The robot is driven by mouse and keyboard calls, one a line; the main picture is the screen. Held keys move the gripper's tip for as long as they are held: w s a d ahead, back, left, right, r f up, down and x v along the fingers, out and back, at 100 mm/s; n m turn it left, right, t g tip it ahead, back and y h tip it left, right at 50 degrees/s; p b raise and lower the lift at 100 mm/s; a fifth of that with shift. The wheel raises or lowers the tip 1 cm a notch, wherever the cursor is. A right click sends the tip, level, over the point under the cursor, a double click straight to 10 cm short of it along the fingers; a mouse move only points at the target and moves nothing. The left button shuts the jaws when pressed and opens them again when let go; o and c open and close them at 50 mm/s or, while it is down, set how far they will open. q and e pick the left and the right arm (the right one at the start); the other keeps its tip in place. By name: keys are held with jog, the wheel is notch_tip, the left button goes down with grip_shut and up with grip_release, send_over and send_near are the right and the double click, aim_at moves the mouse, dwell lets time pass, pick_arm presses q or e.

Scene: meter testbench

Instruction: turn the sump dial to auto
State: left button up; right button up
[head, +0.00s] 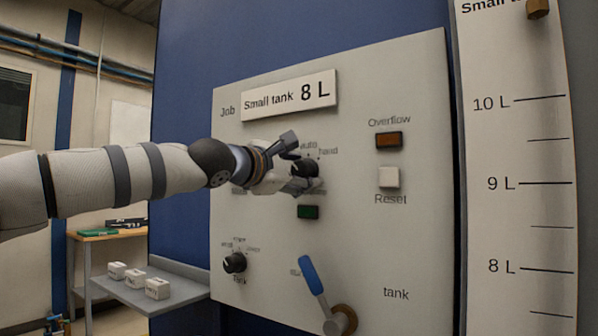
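The dial (308,167) is a black knob on the grey panel, with "auto" above it and "hand" to its upper right. My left arm comes in from the left and partly covers it and the labels on its left. My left gripper (294,163) is at the dial, one finger above it and the other at its lower left. The fingers are spread apart; whether they touch the knob I cannot tell. The dial's pointer is too small to read. My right gripper is not in view.
The panel (370,245) also bears a green lamp (308,212), an orange overflow lamp (389,139), a white reset button (389,177), a second black dial (235,263) and a blue-handled lever (312,276). A shelf (180,302) with small white blocks stands lower left.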

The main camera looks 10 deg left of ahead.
pick_arm(q)
jog(key=c, duration=0.8)
jog(key=shift+c, duration=0.2)
jog(key=m, duration=0.4)
jog(key=shift+m, duration=2.4)
jog(key=o, duration=1.2)
jog(key=shift+c, duration=0.2)
